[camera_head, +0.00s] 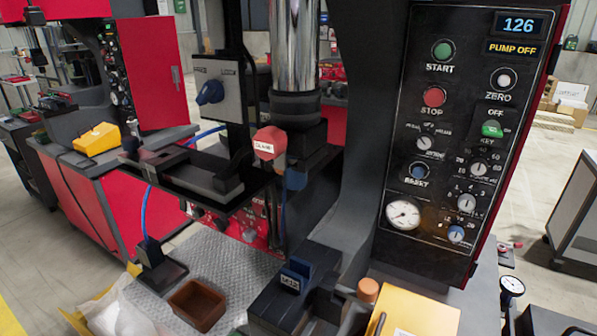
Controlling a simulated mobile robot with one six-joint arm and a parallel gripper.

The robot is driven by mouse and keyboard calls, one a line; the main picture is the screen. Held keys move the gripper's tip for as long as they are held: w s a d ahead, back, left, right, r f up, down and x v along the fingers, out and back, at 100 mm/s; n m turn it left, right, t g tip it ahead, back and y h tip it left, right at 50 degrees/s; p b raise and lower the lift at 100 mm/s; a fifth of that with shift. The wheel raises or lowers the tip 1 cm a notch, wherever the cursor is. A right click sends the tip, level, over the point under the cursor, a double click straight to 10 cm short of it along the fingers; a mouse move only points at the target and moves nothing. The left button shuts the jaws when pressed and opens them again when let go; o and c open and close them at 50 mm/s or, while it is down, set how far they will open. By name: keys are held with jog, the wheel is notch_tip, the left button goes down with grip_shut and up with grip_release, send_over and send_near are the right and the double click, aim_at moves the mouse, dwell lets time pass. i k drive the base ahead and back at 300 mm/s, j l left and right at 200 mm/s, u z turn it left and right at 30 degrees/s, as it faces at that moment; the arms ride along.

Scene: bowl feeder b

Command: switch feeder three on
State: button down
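No feeder marked three can be made out in this view. The nearest thing with controls is a black machine panel (455,130) at the right. It carries a green START button (443,50), a red STOP button (434,97), a blue RESET button (418,171), a white ZERO button (503,78) and a green key switch (492,129) under the word OFF. Its displays read 126 and PUMP OFF (514,49). A grey box with a blue rotary knob (210,92) is at the upper left of centre; its labels are too small to read. My gripper is not in view.
A chrome column (294,45) stands at top centre above a red labelled knob (269,143). Below are a brown open box (197,305) on a grey textured plate (237,268) and a yellow block (420,315). A red cabinet (110,205) is at the left.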

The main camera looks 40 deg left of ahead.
aim_at(183, 203)
jog(key=u, duration=2.35)
